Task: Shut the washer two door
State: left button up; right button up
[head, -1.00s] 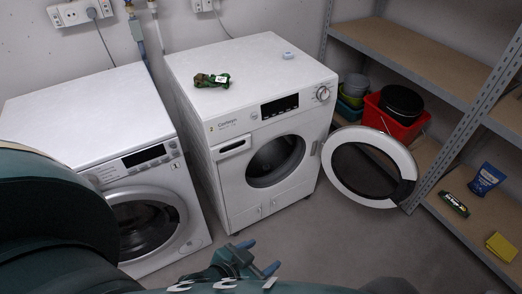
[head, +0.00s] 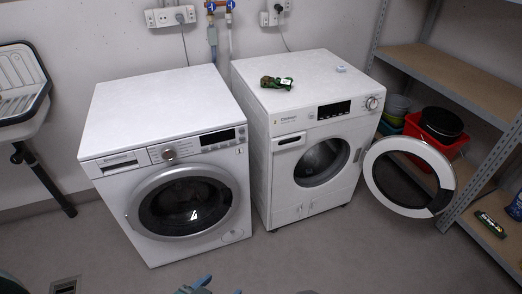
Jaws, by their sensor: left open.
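The right-hand washer (head: 285,178) is white, and its round door (head: 378,186) stands wide open, swung out to the right on its right-side hinge. The drum opening (head: 322,163) is uncovered. The left-hand washer (head: 112,210) is white and its round glass door (head: 185,202) looks shut. I cannot read a number on either machine. My left gripper (head: 207,286) shows only in part at the bottom edge, open and empty, in front of the left-hand washer and well away from the open door. My right gripper is not in view.
A green packet (head: 277,83) and a small white item (head: 341,69) lie on the right-hand washer. A sink (head: 20,85) stands at the left.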

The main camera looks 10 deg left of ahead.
aim_at(409, 171)
jog(key=i+l, duration=0.15)
jog(key=l, duration=0.35)
jog(key=i+l+u, duration=0.1)
jog(key=l, duration=0.4)
jog(key=i+l, duration=0.1)
jog(key=l, duration=0.4)
jog(key=i+u, duration=0.05)
